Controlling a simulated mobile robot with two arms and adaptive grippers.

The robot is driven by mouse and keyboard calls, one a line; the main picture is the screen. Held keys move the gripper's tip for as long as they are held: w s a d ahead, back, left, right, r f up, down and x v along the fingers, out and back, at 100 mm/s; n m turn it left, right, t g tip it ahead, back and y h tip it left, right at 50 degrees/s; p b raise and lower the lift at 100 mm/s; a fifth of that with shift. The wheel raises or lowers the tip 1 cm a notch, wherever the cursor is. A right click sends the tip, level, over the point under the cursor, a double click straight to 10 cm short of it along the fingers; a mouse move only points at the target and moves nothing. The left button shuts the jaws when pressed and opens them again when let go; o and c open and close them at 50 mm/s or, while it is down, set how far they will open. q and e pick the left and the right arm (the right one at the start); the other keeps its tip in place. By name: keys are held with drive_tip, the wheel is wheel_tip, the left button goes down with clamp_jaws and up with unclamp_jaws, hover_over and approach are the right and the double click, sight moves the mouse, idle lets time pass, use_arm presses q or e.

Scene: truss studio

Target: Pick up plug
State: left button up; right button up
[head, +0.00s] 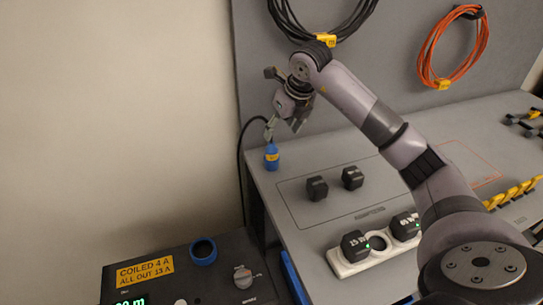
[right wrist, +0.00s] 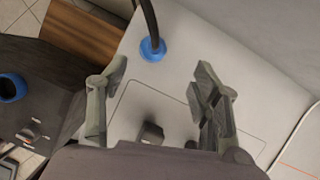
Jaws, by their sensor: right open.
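A blue plug (head: 271,157) with a yellow band stands on the grey bench near its back left corner, with a black cable rising from its top. In the right wrist view the plug (right wrist: 152,50) shows beyond the fingertips, between their lines, with the cable leaving the top edge. My right gripper (head: 284,130) is open and empty, just above and slightly right of the plug in the head view. Its spread fingers also show in the right wrist view (right wrist: 162,68), apart from the plug. My left gripper is not in view.
Two black blocks (head: 317,188) stand inside an outlined area on the bench. A white power strip (head: 346,267) holds black adapters in front. A dark panel with a blue-ringed socket (head: 203,251) is at lower left. Black and orange cable coils (head: 436,80) hang on the wall.

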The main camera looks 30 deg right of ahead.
sight(274, 146)
drive_tip(key=x, duration=0.5)
drive_tip(key=shift+a+f+p, duration=0.1)
drive_tip(key=shift+f+p, duration=0.05)
drive_tip(key=shift+p, duration=0.2)
drive_tip(key=x, duration=0.1)
drive_tip(key=p+x, duration=0.1)
drive_tip(key=x, duration=0.2)
drive_tip(key=shift+s+a+f, duration=0.15)
drive_tip(key=shift+a+f, duration=0.25)
drive_tip(key=shift+f, duration=0.05)
drive_tip(key=shift+w+f, duration=0.2)
drive_tip(key=shift+f, duration=0.2)
drive_tip(key=c, duration=1.2)
drive_tip(key=shift+r, duration=0.1)
drive_tip(key=shift+c, duration=0.4)
drive_tip(key=shift+r, duration=0.1)
